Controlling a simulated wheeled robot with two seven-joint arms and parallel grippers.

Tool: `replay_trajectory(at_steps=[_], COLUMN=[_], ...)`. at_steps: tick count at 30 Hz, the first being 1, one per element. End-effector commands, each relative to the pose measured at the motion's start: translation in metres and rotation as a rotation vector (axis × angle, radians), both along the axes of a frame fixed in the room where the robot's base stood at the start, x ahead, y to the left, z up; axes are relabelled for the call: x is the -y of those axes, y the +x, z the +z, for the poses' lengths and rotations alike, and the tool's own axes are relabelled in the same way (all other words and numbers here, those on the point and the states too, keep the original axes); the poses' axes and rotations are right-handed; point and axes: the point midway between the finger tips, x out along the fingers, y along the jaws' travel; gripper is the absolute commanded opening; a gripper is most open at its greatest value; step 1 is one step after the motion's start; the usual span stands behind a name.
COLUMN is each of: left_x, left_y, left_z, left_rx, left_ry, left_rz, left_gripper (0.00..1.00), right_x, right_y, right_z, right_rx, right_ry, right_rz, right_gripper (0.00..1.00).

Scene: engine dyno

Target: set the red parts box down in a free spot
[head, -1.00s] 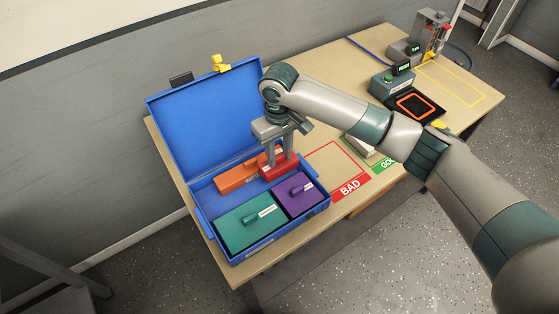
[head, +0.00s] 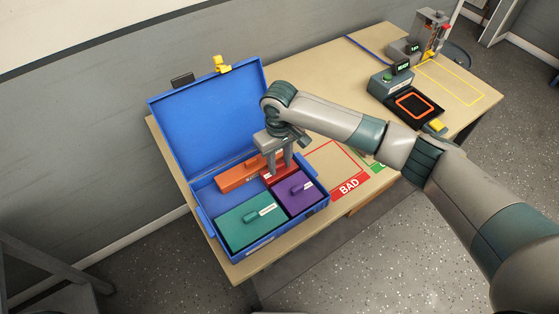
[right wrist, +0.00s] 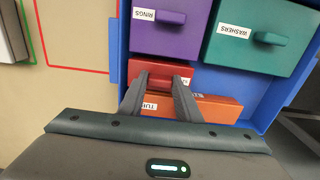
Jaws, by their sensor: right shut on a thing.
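The red parts box (head: 279,173) is low inside the open blue case (head: 204,117), in the gap beside the orange box (head: 238,175) and the purple box (head: 296,192). My right gripper (head: 278,167) is shut on it from above. In the right wrist view the red box (right wrist: 160,72) lies between the fingers (right wrist: 157,88), close to the purple RINGS box (right wrist: 165,30) and the orange box (right wrist: 215,108). Whether it rests on the case floor is hidden. My left gripper is not in view.
A teal WASHERS box (head: 250,221) fills the case's front left. Right of the case, the table has a red-outlined BAD area (head: 349,188) with bare room. A green-buttoned device with a black pad (head: 414,105) and a yellow-outlined area (head: 452,82) lie farther right.

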Motion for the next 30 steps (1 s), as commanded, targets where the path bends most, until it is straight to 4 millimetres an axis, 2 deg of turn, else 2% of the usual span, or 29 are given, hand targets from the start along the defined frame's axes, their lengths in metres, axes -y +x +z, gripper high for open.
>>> replay_trajectory(at_steps=[1, 3, 17, 23, 30], left_x=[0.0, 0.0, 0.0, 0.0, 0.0], left_y=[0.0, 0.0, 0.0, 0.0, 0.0], left_z=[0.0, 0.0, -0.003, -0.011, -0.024], left_rx=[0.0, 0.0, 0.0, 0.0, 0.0], left_ry=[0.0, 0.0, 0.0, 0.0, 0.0], left_rz=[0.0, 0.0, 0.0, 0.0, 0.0], left_gripper=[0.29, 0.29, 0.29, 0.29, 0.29], right_x=[0.0, 0.0, 0.0, 0.0, -0.001], right_y=[0.0, 0.0, 0.001, 0.001, 0.001], right_z=[0.0, 0.0, 0.006, 0.027, 0.069], right_rx=[0.0, 0.0, 0.002, 0.002, 0.003], right_ry=[0.0, 0.0, 0.001, 0.002, 0.002], right_rz=[0.0, 0.0, 0.001, 0.0, 0.0], right_gripper=[0.38, 0.49, 0.49, 0.49, 0.49])
